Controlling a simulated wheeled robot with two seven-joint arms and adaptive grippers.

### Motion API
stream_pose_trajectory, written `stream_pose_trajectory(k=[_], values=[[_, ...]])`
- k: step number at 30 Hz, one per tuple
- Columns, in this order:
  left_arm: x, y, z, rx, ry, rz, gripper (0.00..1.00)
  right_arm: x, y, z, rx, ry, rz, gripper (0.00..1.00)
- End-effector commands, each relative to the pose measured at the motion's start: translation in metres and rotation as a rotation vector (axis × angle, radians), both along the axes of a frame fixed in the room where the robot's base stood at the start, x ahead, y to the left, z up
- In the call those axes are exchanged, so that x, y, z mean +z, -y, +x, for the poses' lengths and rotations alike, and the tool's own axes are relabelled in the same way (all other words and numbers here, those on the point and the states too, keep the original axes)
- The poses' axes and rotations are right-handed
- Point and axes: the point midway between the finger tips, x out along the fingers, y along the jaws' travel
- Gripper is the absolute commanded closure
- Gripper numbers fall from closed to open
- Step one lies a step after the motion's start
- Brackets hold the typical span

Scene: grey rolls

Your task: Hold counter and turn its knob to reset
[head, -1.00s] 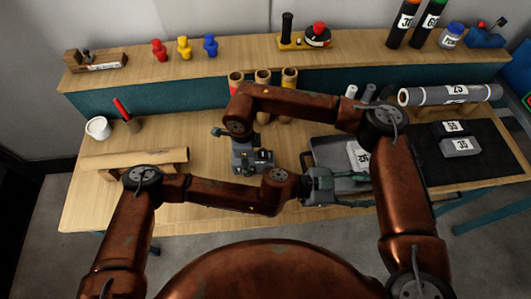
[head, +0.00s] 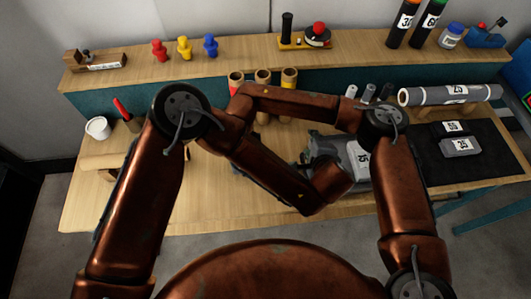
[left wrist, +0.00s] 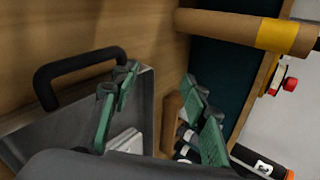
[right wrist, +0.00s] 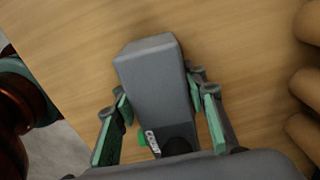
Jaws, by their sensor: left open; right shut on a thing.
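The counter (right wrist: 150,80) is a grey block in the right wrist view, between the fingers of my right gripper (right wrist: 160,93), which is shut on it. A white label with digits (right wrist: 152,142), a green spot and a dark round part (right wrist: 175,146) show at its near end; I cannot tell whether that part is the knob. In the head view my left forearm hides most of the counter and right gripper. My left gripper (left wrist: 158,80) is open and empty above the grey tray. In the head view it shows partly (head: 347,153), behind my left wrist.
The grey tray (left wrist: 30,150) has a dark handle (left wrist: 80,72) and holds pale pieces. Cardboard tubes (head: 262,77) stand at the shelf's foot. A labelled grey roll (head: 455,94) and a dark mat (head: 480,160) are at the right.

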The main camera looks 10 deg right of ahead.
Motion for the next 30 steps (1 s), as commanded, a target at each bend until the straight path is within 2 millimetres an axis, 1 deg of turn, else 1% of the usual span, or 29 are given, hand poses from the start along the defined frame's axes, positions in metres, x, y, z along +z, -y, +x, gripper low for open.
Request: stream_pose_trajectory(k=[1,4,6,9,12,15,19,30], values=[[-0.002,-0.010,-0.006,-0.001,0.012,0.142,0.58,0.000,0.000,0.000,0.000,0.000,0.000,0.94],[-0.003,-0.037,-0.019,0.000,0.005,0.438,0.58,0.000,0.000,0.000,0.000,0.000,0.000,0.94],[0.000,-0.055,-0.030,-0.002,-0.016,0.631,0.58,0.000,0.000,0.000,0.000,0.000,0.000,0.94],[0.008,-0.075,-0.046,-0.010,-0.058,0.866,0.58,0.000,0.000,0.000,0.000,0.000,0.000,0.94],[0.016,-0.089,-0.059,-0.019,-0.101,1.036,0.58,0.000,0.000,0.000,0.000,0.000,0.000,0.94],[0.021,-0.097,-0.067,-0.025,-0.133,1.139,0.58,0.000,0.000,0.000,0.000,-0.001,0.000,0.94],[0.021,-0.105,-0.067,-0.027,-0.153,1.188,0.58,0.000,0.000,0.000,0.000,-0.001,0.000,0.94],[0.000,-0.138,-0.030,-0.028,-0.154,1.186,0.58,0.000,0.000,0.000,0.000,0.000,0.000,0.94]])
